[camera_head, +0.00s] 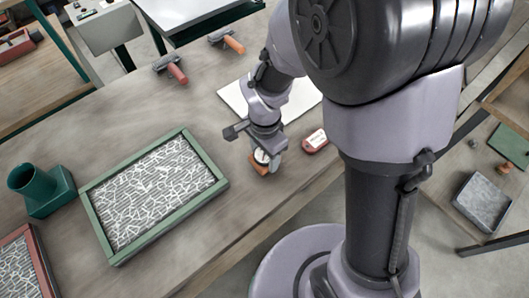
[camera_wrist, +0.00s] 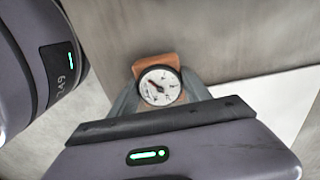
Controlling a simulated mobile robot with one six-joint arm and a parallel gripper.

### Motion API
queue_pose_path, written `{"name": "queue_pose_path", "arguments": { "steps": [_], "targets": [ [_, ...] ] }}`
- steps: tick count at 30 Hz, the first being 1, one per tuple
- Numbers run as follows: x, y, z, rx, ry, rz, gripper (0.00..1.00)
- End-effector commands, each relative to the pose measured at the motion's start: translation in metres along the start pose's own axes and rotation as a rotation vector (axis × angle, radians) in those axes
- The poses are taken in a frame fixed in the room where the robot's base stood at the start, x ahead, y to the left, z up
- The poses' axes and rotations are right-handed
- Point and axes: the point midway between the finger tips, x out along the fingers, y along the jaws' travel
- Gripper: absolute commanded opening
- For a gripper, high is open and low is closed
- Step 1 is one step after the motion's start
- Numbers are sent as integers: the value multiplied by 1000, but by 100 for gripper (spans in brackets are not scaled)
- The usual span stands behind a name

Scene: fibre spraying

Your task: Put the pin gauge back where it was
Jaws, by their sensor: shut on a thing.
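The pin gauge (camera_wrist: 160,86) has a round white dial with a black needle and shows in the wrist view between my fingers. In the head view its dial (camera_head: 261,156) is small, near the front edge of the workbench. My gripper (camera_head: 264,161) points down and is shut on the gauge. An orange-brown block (camera_wrist: 154,62) shows just behind the dial; it also appears under the gripper in the head view (camera_head: 258,169). I cannot tell whether this block is part of the gauge or a separate rest, nor whether it touches the bench.
A green-framed panel of white fibres (camera_head: 155,190) lies left of my gripper, with a green spouted container (camera_head: 42,190) beyond it. A red-and-white object (camera_head: 315,140) lies close right of the gripper. A white sheet (camera_head: 234,95) and two handled tools (camera_head: 175,70) (camera_head: 232,43) lie farther back.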

Motion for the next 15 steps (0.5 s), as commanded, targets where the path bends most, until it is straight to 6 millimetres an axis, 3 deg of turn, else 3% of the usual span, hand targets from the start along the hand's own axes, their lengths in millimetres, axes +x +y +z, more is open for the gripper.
{"name": "queue_pose_path", "arguments": {
  "steps": [1, 4, 12, 15],
  "targets": [
    [2, 0, 0, 0, 0, 0, 58],
    [1, 0, 0, 0, 0, 0, 78],
    [1, 0, 0, 0, 0, 0, 78],
    [-8, 0, 0, 0, 0, -1, 78]
  ]
}}
